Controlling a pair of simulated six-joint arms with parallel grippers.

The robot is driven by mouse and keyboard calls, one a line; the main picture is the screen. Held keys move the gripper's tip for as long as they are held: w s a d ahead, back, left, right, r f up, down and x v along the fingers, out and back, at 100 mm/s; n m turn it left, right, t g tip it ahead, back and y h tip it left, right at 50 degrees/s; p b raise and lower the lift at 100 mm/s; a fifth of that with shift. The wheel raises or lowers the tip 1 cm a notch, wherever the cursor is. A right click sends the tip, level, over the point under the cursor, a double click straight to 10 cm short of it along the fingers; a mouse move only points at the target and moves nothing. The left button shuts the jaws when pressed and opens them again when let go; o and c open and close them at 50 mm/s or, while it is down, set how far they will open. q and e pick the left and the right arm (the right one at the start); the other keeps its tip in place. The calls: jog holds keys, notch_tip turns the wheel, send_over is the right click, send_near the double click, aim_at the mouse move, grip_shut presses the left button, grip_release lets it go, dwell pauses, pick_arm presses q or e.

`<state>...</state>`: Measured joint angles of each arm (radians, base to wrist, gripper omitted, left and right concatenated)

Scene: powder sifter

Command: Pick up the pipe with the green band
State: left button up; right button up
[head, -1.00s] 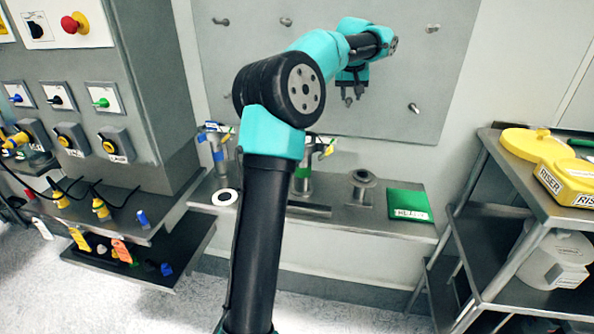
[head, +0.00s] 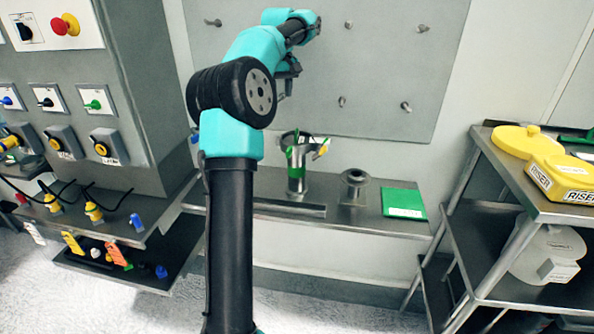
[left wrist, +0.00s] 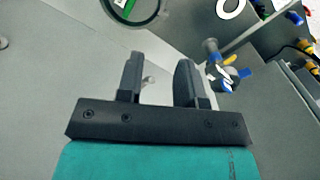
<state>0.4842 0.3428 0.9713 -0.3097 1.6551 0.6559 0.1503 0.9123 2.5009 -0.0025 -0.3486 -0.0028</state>
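The pipe with the green band (head: 297,179) stands upright on the steel shelf in the head view. It has a dark rim on top and a yellow-and-green tag at its right. My left gripper (head: 287,88) hangs above it, near the wall panel, apart from it. In the left wrist view the left gripper (left wrist: 160,80) has its fingers apart with nothing between them. A dark-rimmed round opening at that view's top edge may be this pipe; I cannot tell for sure. A blue-banded pipe (left wrist: 213,54) shows to the right of the fingers. My right gripper is not in view.
On the shelf (head: 270,207), a short flanged fitting (head: 354,187) and a green labelled pad (head: 403,202) stand right of the pipe. A pegged panel (head: 380,75) is behind. A control cabinet (head: 150,90) is left, a cart (head: 505,180) right.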

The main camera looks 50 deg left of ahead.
pick_arm(q)
send_over(281, 139)
notch_tip(281, 139, down, 11)
jog(key=shift+d, duration=0.2)
jog(key=shift+w+r, duration=0.1)
notch_tip(281, 139, down, 5)
jog(key=shift+a+r, duration=0.1)
jog(key=shift+r, duration=0.1)
jog(key=shift+f, duration=0.4)
